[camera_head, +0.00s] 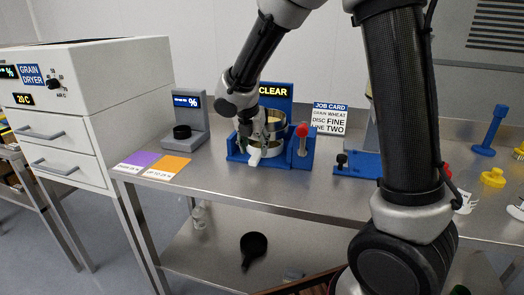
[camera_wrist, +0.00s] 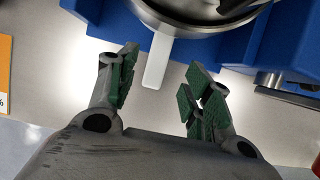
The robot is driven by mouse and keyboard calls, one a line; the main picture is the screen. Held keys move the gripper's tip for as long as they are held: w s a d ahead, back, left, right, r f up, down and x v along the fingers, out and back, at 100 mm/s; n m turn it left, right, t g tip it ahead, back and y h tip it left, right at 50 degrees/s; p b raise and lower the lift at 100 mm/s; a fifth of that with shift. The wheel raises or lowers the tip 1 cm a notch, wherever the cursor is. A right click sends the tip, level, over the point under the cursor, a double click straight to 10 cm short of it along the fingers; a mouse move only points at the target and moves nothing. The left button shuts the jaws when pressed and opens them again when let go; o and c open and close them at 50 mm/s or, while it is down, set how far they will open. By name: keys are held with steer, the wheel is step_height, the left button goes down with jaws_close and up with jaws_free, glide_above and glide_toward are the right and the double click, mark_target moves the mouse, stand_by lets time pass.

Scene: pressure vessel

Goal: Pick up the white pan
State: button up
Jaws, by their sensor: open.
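The white pan sits in the blue fixture (camera_head: 240,157) on the steel bench; its round body is partly hidden by my gripper in the head view. Its white handle (camera_head: 255,158) sticks out toward the front. In the wrist view the white handle (camera_wrist: 157,62) points down from the round metal rim at the top. My gripper (camera_wrist: 162,68) is open, with a green-padded finger on either side of the handle's line. The handle's end lies between the fingertips in the picture, with gaps on both sides. I cannot tell the height gap. My gripper also shows above the pan in the head view (camera_head: 253,138).
A red-topped post (camera_head: 302,138) stands at the fixture's right. A grey display stand (camera_head: 185,125) and purple and orange cards (camera_head: 165,167) lie to the left. A job card (camera_head: 329,118) stands behind. A black pan (camera_head: 253,247) is on the lower shelf.

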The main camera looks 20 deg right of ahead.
mark_target(255, 155)
steer(key=x, duration=0.4)
steer(key=shift+w+f, duration=0.15)
steer(key=shift+f, duration=0.25)
steer(key=shift+c, duration=0.2)
jaws_close()
steer(key=shift+r, duration=0.1)
